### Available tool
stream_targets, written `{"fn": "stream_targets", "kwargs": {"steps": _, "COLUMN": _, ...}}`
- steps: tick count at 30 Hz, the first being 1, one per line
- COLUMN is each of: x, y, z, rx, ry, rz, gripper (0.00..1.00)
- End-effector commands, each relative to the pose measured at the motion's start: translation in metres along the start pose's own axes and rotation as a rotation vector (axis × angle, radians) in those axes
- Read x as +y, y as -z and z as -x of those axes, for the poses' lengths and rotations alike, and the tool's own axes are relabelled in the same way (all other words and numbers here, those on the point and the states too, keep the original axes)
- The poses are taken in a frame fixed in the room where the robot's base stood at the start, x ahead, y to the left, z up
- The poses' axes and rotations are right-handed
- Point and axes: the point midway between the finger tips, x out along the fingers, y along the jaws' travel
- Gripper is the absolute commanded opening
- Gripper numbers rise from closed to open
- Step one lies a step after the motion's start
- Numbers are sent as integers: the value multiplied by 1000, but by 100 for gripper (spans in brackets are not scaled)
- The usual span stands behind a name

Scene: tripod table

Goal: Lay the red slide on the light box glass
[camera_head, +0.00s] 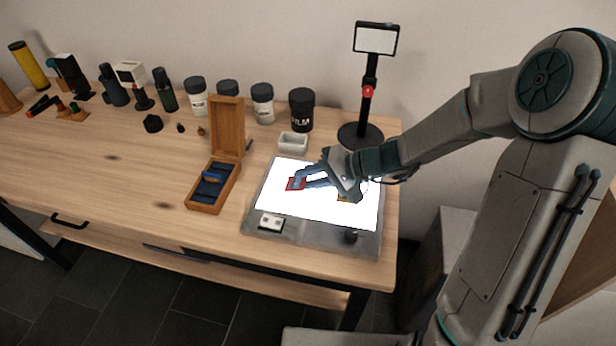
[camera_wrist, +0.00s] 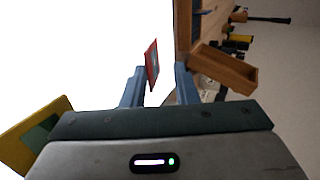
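The red slide (camera_head: 296,184) is over the left part of the bright light box glass (camera_head: 290,208), at the tips of my gripper (camera_head: 306,178). In the wrist view the red slide (camera_wrist: 152,65) shows foreshortened between the two blue fingers of my gripper (camera_wrist: 160,72). It is close to the left finger, with a clear gap to the right finger, so my gripper looks open. I cannot tell whether the slide touches the glass or the left finger. A yellow slide (camera_wrist: 35,135) is at lower left in the wrist view, partly cut off.
An open wooden box (camera_head: 228,192) with a blue slide (camera_head: 212,177) stands left of the light box. A small white dish (camera_head: 293,143) and a black stand (camera_head: 361,135) are behind it. Jars and bottles line the back. The table's left front is clear.

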Motion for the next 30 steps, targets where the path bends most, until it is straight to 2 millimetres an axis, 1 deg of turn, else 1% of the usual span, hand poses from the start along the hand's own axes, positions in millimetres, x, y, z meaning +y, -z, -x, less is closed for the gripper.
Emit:
{"fn": "stream_targets", "kwargs": {"steps": 5, "x": -1, "y": 2, "z": 32, "rx": 7, "ry": -2, "rz": 1, "gripper": 26}}
{"fn": "stream_targets", "kwargs": {"steps": 12, "x": -1, "y": 1, "z": 88, "rx": 6, "ry": -2, "rz": 2, "gripper": 26}}
{"fn": "stream_targets", "kwargs": {"steps": 15, "x": -1, "y": 0, "z": 106, "rx": 5, "ry": -2, "rz": 1, "gripper": 26}}
{"fn": "stream_targets", "kwargs": {"steps": 18, "x": -1, "y": 1, "z": 120, "rx": 5, "ry": -1, "rz": 2, "gripper": 26}}
{"fn": "stream_targets", "kwargs": {"steps": 23, "x": -1, "y": 0, "z": 131, "rx": 1, "ry": 0, "rz": 1, "gripper": 26}}
{"fn": "stream_targets", "kwargs": {"steps": 30, "x": -1, "y": 0, "z": 132, "rx": 0, "ry": 1, "rz": 1, "gripper": 26}}
